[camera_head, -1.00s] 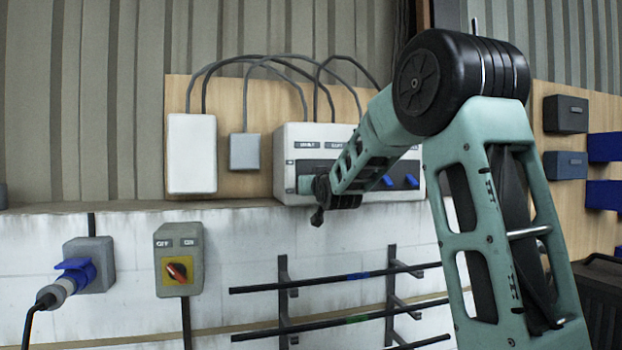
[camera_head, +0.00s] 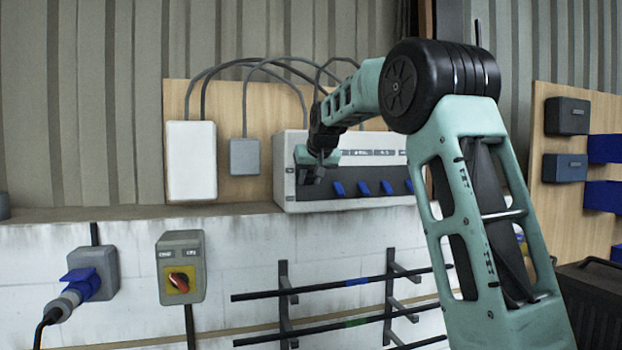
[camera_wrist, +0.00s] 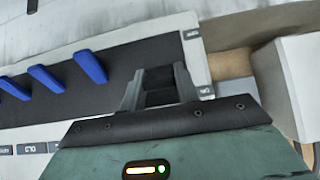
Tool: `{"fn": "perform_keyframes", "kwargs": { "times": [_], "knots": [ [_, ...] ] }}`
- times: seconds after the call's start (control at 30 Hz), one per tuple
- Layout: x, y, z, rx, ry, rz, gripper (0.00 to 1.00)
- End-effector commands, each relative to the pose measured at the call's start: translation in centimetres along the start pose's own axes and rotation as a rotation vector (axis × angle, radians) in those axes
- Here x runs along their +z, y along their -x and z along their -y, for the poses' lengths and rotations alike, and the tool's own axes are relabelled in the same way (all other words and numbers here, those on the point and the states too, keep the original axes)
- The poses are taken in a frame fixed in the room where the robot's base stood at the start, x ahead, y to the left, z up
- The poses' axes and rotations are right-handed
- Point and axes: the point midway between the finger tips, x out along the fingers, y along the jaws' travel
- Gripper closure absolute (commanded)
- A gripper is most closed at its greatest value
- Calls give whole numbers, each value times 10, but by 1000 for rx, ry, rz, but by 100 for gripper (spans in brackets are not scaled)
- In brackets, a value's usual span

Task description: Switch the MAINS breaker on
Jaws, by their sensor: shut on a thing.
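The white breaker panel (camera_head: 300,205) is mounted on the wooden board, with a dark strip along its front. My gripper (camera_head: 312,172) is at the strip's left end, where the MAINS label showed earlier; the arm now covers that label. In the wrist view my gripper (camera_wrist: 160,84) is shut on a dark block between its fingers, which I take as the MAINS breaker's lever. Its exact tilt is hard to tell. Several blue levers (camera_head: 364,188) stand in a row to the right of my gripper; the nearest blue lever (camera_wrist: 90,67) is apart from the fingers.
A white box (camera_head: 191,162) and a small grey box (camera_head: 244,157) are left of the panel. Grey cables (camera_head: 240,64) arch above. A rotary switch (camera_head: 181,268), blue plug (camera_head: 80,284) and rack of bars (camera_head: 340,283) are below the ledge.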

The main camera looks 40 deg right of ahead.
Motion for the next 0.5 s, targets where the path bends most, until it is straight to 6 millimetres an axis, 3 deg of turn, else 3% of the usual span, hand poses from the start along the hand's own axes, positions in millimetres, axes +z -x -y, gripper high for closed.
{"fn": "perform_keyframes", "kwargs": {
  "times": [0.5],
  "knots": [
    [-5,0,0,0,0,77,92]
  ]
}}
